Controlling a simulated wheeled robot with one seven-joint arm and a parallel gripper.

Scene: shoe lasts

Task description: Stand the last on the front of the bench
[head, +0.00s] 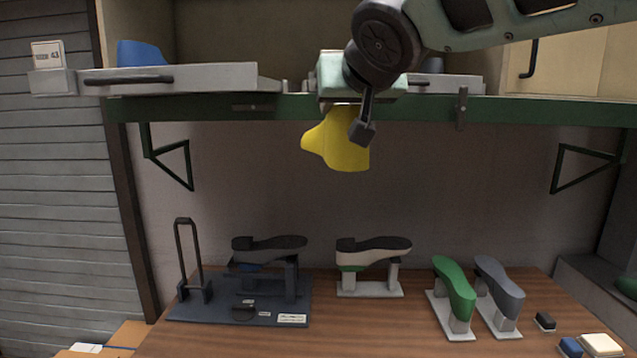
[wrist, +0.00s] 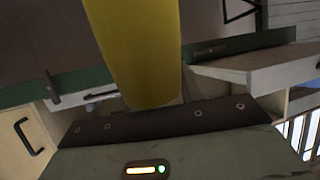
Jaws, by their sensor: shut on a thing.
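A yellow shoe last (head: 340,142) hangs in the air in front of the shelf edge, well above the bench (head: 230,340). My gripper (head: 362,122) is shut on it, and one dark finger shows against its right part. In the wrist view the yellow last (wrist: 135,50) fills the upper middle, rising out of my gripper; the fingertips are not clear there. The front of the bench is only partly in view at the bottom of the head view.
On the bench stand a dark fixture (head: 290,302) with a dark last, a black-and-white last (head: 372,256), a green last (head: 455,284) and a grey last (head: 500,282). Small blocks (head: 600,344) lie at right. A drawer (head: 180,80) sticks out above. Bare wood shows at front centre.

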